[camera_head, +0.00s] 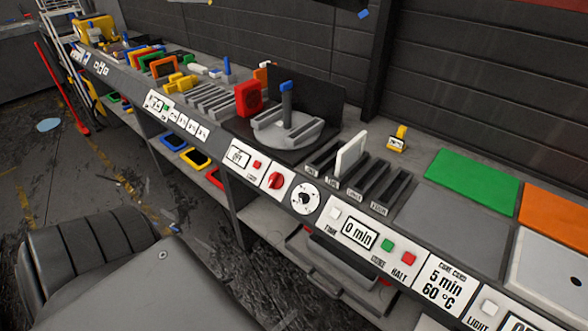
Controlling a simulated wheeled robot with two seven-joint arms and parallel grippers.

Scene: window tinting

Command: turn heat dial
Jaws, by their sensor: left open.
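A round white dial (305,198) with a dark centre is on the front panel of the bench. Its marks are too small to read. A red knob (276,181) on a white plate is just left of it. A display (237,156) and a small red button (257,165) are farther left. A card (445,285) on the panel reads 5 min and 60 °C. My right gripper does not show.
A timer display (358,232) reads 0 min, beside a green button (387,244) and a red button (408,258). A round grey fixture (287,130) and dark slots (365,180) stand behind the panel. A shelf (255,220) lies below. The dial's front is unobstructed.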

